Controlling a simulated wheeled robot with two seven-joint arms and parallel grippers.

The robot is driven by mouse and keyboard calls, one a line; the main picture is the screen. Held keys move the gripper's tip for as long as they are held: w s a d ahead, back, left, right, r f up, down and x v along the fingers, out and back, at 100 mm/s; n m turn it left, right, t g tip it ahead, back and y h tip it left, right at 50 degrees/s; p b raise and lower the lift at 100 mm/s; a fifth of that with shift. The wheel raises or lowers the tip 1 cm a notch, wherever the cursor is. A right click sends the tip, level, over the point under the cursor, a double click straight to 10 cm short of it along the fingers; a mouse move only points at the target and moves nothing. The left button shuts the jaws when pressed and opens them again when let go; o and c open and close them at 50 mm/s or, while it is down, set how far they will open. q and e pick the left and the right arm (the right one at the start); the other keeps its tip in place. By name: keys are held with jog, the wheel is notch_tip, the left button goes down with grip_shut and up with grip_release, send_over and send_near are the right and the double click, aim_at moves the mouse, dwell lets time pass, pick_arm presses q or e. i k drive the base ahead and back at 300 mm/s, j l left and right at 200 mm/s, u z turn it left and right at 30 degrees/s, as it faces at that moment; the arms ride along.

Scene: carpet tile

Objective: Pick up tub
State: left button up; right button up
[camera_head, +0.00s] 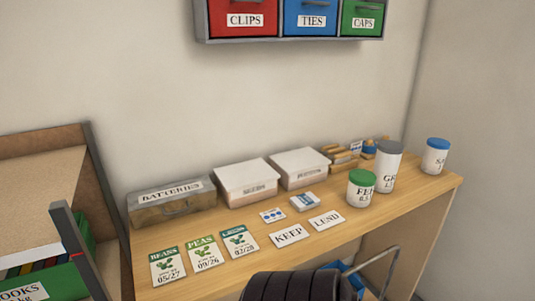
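Three white lidded tubs stand upright at the right end of the wooden bench top. The green-lidded tub (360,194) is nearest the front edge, with a label that begins "FE". The taller grey-lidded tub (386,170) stands just behind and right of it, with a label that begins "GR". The blue-lidded tub (434,160) is apart from them, at the far right near the wall. Its label begins "S". Neither of my grippers is in view.
The bench top (390,217) also holds a batteries box (172,204), two white-lidded boxes (247,180) (299,168), seed packets (204,253), and KEEP and LEND cards. Wall drawers (311,17) hang above. A dark ribbed object (300,286) is at the bottom. A shelf unit (45,175) stands left.

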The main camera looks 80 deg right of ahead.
aim_at(389, 153)
jog(key=z, duration=3.3)
